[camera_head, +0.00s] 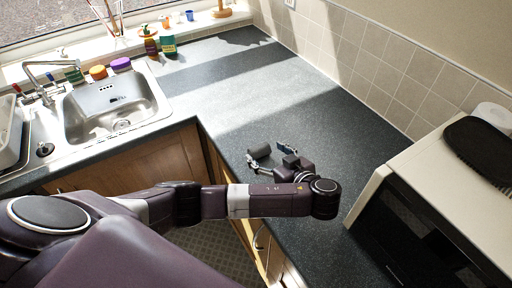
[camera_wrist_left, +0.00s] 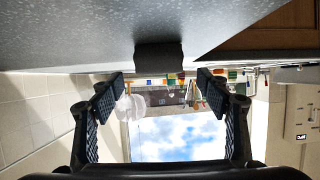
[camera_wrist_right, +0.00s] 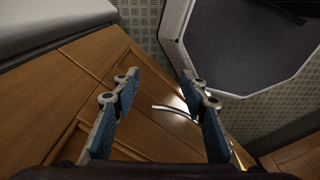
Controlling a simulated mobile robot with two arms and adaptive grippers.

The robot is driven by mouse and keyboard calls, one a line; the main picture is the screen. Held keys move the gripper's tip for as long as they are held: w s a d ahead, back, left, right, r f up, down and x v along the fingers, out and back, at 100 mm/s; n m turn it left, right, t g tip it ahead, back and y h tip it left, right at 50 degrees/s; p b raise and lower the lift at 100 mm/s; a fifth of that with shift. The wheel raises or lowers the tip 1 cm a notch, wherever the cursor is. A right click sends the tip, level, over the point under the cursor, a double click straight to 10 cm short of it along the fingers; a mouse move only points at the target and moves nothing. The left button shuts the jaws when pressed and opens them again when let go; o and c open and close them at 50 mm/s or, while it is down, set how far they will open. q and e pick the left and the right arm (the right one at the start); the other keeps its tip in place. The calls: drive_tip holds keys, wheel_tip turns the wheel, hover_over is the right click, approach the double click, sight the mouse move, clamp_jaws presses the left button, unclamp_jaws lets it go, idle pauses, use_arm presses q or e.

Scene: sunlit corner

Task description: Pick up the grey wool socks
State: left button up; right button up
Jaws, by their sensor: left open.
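The grey wool socks (camera_head: 260,151) look like a dark grey roll lying on the dark worktop. They also show in the left wrist view (camera_wrist_left: 159,55), centred ahead of the fingertips. My left gripper (camera_head: 272,157) is open and low over the worktop, just on the near side of the socks. In the left wrist view, nothing is between the fingers of the left gripper (camera_wrist_left: 162,84). My right gripper (camera_wrist_right: 159,78) shows only in its own wrist view, with its fingers apart and empty, in front of wooden cupboard fronts.
A sink (camera_head: 112,108) with a tap is at the left, with several bottles and jars behind it. A white microwave-like appliance (camera_head: 440,150) stands at the right, with a dark object on top (camera_head: 480,146). The worktop (camera_head: 240,95) beyond the socks is clear.

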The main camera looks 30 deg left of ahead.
sight(261, 148)
use_arm(q)
drive_tip(key=shift+w+a+f, duration=0.15)
drive_tip(key=shift+a, duration=0.15)
drive_tip(key=shift+w+a+b, duration=0.15)
drive_tip(key=shift+a+b, duration=0.05)
drive_tip(key=shift+b, duration=0.1)
drive_tip(key=shift+w+a+f, duration=0.2)
drive_tip(key=shift+a, duration=0.05)
drive_tip(key=shift+b+x, duration=0.95)
drive_tip(key=shift+x, duration=0.05)
drive_tip(key=shift+w+a+p, duration=0.45)
drive_tip(key=shift+a, duration=0.25)
drive_tip(key=shift+w+a+f, duration=0.15)
drive_tip(key=shift+a+f, duration=0.1)
drive_tip(key=c, duration=0.8)
drive_tip(key=shift+c, duration=1)
use_arm(e)
drive_tip(key=shift+s+d+f, duration=0.15)
drive_tip(key=shift+d+f, duration=0.05)
drive_tip(key=shift+f, duration=0.35)
drive_tip(key=shift+s+d+f, duration=0.15)
drive_tip(key=shift+f, duration=0.35)
